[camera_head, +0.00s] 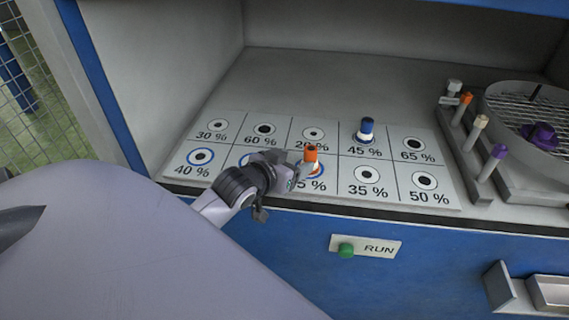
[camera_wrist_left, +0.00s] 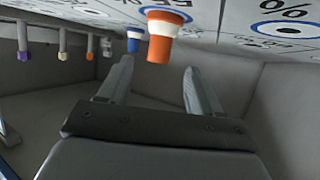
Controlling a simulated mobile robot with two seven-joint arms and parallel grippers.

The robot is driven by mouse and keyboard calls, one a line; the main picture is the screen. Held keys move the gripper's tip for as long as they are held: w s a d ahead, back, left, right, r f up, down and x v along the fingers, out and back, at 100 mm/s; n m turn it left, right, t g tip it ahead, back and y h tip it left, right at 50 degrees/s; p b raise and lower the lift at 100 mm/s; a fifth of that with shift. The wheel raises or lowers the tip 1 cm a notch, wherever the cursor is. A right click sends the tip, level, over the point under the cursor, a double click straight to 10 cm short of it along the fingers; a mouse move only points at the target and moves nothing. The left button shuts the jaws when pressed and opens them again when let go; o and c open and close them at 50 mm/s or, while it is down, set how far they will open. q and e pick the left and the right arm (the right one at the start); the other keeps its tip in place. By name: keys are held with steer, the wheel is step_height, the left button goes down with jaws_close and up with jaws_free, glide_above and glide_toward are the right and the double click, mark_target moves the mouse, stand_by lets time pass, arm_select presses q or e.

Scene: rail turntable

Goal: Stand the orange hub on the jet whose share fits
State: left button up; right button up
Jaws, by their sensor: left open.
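The orange hub (camera_head: 311,154), orange with a white band, stands upright on a front-row jet whose label is partly hidden, ending in "5 %". Coloured ring shows around its foot. In the left wrist view the hub (camera_wrist_left: 161,40) hangs from the top, as that picture is upside down. My left gripper (camera_head: 295,172) is open beside the hub, on its left. In the wrist view its two fingers (camera_wrist_left: 157,68) are apart, with the hub just past the tips, not gripped. A front-row jet left of the hub is mostly hidden by the gripper. My right gripper is not in view.
A blue hub (camera_head: 366,131) stands on the 45 % jet behind right. Other jets, including 35 % (camera_head: 367,174) and 50 % (camera_head: 424,181), are bare. Several coloured pegs and a round grille (camera_head: 535,108) with a purple piece stand at right. A green RUN button (camera_head: 346,250) is on the front.

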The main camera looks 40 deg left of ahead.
arm_select(q)
steer(key=shift+v, duration=1.75)
